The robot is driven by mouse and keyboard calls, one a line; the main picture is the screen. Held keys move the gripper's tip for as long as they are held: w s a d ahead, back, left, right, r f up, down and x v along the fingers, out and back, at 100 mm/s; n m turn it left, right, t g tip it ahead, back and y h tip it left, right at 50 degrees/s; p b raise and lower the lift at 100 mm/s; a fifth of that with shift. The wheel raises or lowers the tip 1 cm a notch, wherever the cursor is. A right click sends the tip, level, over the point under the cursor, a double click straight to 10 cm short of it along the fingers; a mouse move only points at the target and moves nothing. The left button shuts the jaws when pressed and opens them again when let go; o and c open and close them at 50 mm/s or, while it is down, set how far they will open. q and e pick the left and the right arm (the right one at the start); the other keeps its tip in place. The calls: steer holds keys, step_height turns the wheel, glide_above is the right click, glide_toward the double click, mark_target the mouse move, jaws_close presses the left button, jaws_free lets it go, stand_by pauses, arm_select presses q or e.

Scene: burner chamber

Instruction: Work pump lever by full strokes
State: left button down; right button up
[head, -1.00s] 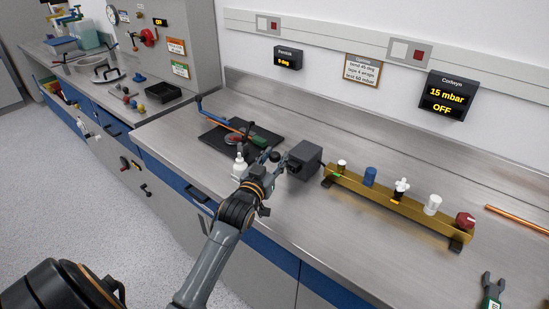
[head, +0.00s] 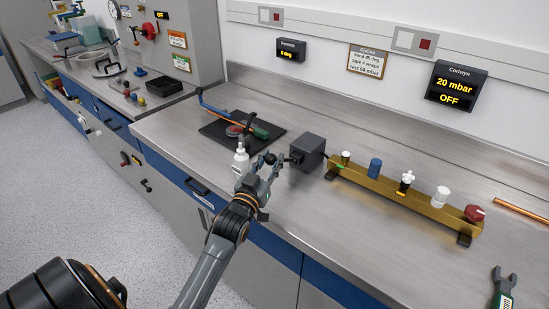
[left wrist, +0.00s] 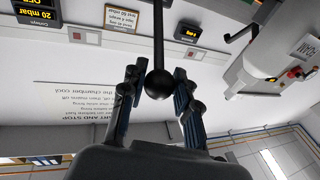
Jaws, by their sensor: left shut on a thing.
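The pump is a dark grey box (head: 308,152) on the bench at the left end of a brass rail. Its lever ends in a black ball knob (head: 270,158), just left of the box in the head view. My left gripper (head: 265,168) is at this knob. In the left wrist view the ball knob (left wrist: 159,84) sits between the two fingers, with the thin dark lever rod (left wrist: 158,40) running up from it. The gripper is shut on the knob. A wall display (head: 455,85) reads 20 mbar and OFF. My right gripper is not in view.
A white bottle (head: 241,158) stands close left of my gripper. Behind it, a black mat (head: 212,130) holds a blue-handled tool and a green-handled tool. The brass rail (head: 390,190) with several fittings lies to the right.

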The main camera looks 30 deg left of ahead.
arm_select(q)
steer(key=shift+t, duration=0.3)
steer(key=f+b, duration=0.1)
steer(key=s+f+b, duration=0.1)
steer(key=f, duration=0.1)
steer(key=f+b, duration=0.1)
steer(key=f, duration=0.1)
steer(key=shift+s, duration=0.3)
steer(key=shift+s+f+n+t+y+b, duration=0.15)
steer(key=shift+f+n+t+y+b, duration=0.2)
steer(key=shift+b, duration=0.3)
steer(key=shift+s+f+b, duration=0.1)
steer(key=shift+f+b, duration=0.25)
steer(key=shift+f, duration=0.15)
